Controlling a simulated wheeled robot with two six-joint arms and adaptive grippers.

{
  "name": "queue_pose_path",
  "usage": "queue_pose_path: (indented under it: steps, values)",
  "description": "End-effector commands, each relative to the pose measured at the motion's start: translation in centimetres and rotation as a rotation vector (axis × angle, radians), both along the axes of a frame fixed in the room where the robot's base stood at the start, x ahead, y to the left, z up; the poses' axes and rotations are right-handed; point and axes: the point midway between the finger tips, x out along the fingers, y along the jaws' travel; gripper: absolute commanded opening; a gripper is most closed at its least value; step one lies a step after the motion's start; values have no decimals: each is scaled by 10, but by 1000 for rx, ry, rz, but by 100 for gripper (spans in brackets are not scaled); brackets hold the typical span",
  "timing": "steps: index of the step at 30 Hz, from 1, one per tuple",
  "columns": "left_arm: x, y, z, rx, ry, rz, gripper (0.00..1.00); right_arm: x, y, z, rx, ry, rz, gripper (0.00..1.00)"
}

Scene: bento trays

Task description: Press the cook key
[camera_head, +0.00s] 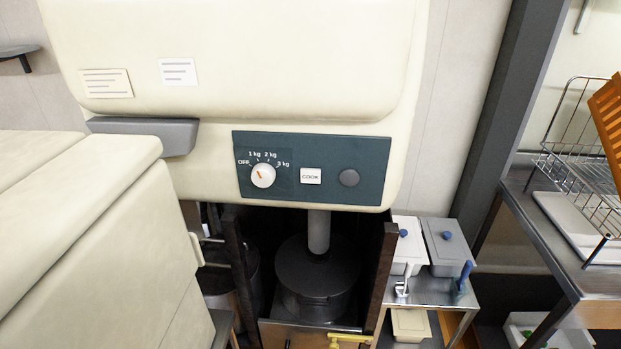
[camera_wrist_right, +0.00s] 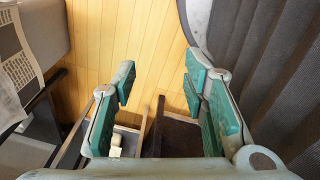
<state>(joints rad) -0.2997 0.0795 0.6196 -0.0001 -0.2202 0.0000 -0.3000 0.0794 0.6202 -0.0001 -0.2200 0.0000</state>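The white cook key (camera_head: 310,176), a square button marked COOK, sits on the dark teal control panel (camera_head: 330,150) of a cream machine. To its left is a white dial (camera_head: 263,175) with marks OFF, 1 kg, 2 kg and 3 kg. Its orange pointer leans up and left; I cannot tell exactly which mark it meets. A round dark grey disc (camera_head: 349,178) is to the key's right. Neither gripper shows in the head view. In the right wrist view, my right gripper (camera_wrist_right: 158,78) is open and empty, with green pads apart. The key is not seen there.
A dark lidded pot (camera_head: 318,275) stands under the panel between dark side walls. Lidded containers (camera_head: 448,243) stand on a low steel stand at right. A wire rack (camera_head: 585,165) stands on a steel table farther right. A large cream body (camera_head: 80,215) fills the left.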

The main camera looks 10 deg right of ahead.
Motion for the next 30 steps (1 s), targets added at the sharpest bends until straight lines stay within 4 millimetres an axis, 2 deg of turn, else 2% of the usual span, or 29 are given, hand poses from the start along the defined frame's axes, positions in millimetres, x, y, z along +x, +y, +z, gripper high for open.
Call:
queue_pose_path:
  steps: [1,7,30]
  values:
    - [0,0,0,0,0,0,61,0,0,0,0,0,0,32]
    - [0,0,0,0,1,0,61,0,0,0,0,0,0,0]
    - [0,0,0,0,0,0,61,0,0,0,0,0,0,0]
